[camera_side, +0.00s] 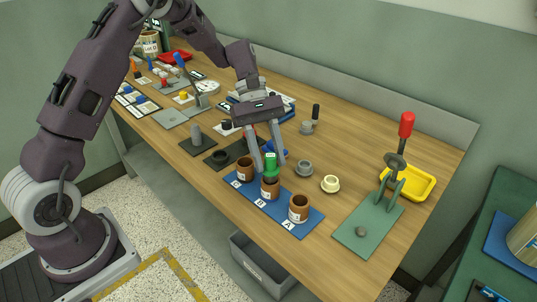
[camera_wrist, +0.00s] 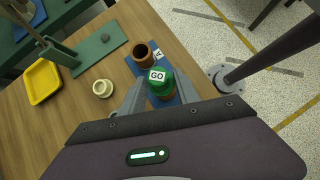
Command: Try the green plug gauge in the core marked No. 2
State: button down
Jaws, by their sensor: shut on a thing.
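My gripper (camera_side: 269,164) is shut on the green plug gauge (camera_side: 271,162), which stands upright between the fingers. In the wrist view its top (camera_wrist: 157,76) reads "GO". The gauge is directly over the middle core (camera_side: 270,188) of three brown cores on a blue strip (camera_side: 284,219). Its lower end meets the core's mouth; I cannot tell how far it is inside. The other cores stand at the left (camera_side: 245,169) and right (camera_side: 298,208) of the strip. The right core also shows in the wrist view (camera_wrist: 143,53).
A cream flanged piece (camera_side: 330,184) and a grey one (camera_side: 304,167) stand just behind the strip. A green plate with a red-handled lever clamp (camera_side: 405,127) and a yellow tray (camera_side: 420,183) are to the right. The table's front edge runs close before the strip.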

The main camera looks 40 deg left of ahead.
jog(key=shift+f, duration=0.85)
dwell(1.0)
jog(key=shift+r, duration=0.1)
dwell(0.8)
jog(key=shift+r, duration=3.4)
